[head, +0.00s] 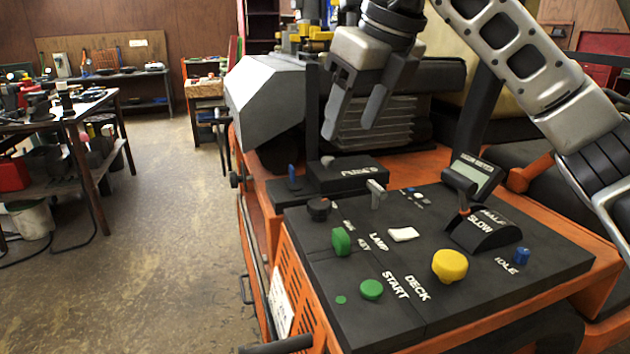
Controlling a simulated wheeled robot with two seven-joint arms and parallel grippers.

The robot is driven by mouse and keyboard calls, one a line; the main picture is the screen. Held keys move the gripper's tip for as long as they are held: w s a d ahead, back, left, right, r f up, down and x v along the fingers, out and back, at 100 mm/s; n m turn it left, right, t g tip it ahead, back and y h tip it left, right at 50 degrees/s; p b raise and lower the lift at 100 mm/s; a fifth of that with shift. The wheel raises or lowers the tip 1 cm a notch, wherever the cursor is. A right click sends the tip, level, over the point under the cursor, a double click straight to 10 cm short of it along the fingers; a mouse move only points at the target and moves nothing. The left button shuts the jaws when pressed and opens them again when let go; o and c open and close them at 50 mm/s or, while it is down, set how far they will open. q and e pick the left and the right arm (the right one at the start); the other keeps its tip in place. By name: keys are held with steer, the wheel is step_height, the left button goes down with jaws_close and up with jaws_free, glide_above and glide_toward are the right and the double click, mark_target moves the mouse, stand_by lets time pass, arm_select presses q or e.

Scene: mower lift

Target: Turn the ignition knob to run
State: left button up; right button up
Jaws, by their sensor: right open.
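The control panel (330,278) of the orange mower fills the lower right of the head view. A green knob (341,241) stands on its left part beside the label KEY; I take it for the ignition knob. Its exact setting cannot be told. My right gripper (350,125) hangs above and behind the panel, in front of the engine, with its fingers pointing down. It is open and empty, apart from the knob and higher in the picture. My left gripper is not in view.
Near the knob are a black knob (318,208), a silver toggle (376,194), a white rocker (403,234), a green START button (371,289) and a yellow DECK knob (450,265). A throttle lever (465,200) rises at right. Open floor (170,230) lies left of the mower.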

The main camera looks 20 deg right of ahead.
mark_target(320, 203)
steer(key=p+x, duration=0.2)
steer(key=x, duration=1.3)
steer(key=shift+a+f, duration=0.15)
steer(key=shift+f, duration=0.05)
steer(key=shift+c, duration=0.4)
steer(key=c, duration=0.9)
